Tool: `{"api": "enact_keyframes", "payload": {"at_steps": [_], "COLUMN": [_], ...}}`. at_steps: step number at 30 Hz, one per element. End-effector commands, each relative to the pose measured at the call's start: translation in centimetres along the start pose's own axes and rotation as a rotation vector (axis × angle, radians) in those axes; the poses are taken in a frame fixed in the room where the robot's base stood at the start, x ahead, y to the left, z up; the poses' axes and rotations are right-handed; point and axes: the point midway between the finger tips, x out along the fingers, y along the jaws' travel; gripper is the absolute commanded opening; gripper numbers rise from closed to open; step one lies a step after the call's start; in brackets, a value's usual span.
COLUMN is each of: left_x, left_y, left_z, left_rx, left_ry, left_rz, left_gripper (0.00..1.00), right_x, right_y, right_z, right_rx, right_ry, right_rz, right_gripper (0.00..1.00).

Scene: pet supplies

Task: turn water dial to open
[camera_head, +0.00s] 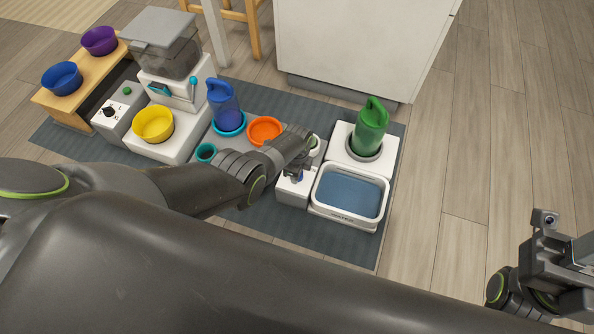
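The water unit stands at the right end of the mat. It has a green bottle (371,128) upright at its back and a white-rimmed basin (316,205) with a blue inside at its front. A small white control box (292,192) stands left of the basin. My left gripper (298,172) is over this box, pointing down. It and its wrist hide most of the box top, so I cannot make out the water dial or whether the fingers touch it. My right gripper (572,265) is at the right edge, away from the unit and partly cut off; its fingers are unclear.
A feeder with a clear hopper (165,40), a yellow bowl (153,123) and a box with a black dial (109,111) stand at left. A blue bottle (223,100) and orange bowl (265,130) are mid-mat. A white cabinet (360,45) stands behind. The right floor is clear.

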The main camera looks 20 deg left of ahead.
Motion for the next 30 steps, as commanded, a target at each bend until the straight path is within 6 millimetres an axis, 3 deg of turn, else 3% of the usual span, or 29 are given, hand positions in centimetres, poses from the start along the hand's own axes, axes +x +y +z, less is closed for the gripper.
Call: {"api": "enact_keyframes", "payload": {"at_steps": [11,12,17,30], "left_x": [0.0,0.0,0.0,-1.0], "left_y": [0.0,0.0,0.0,0.0], "left_z": [-0.1,-0.1,-0.1,0.0], "left_rx": [0.008,0.008,0.007,0.006], "left_ry": [0.001,0.001,0.001,0.0], "left_rz": [0.0,0.0,0.0,0.0], "left_gripper": [0.14,0.38,0.58,0.58], "right_x": [0.1,0.1,0.2,0.9], "right_y": [0.0,0.0,0.0,-0.1], "right_z": [0.0,0.0,0.0,0.1], "right_rx": [0.001,0.001,0.001,-0.009], "right_ry": [0.006,0.007,0.009,-0.009], "right_rz": [0.0,0.0,0.0,-0.016], "right_gripper": [0.36,0.36,0.36,0.36]}}
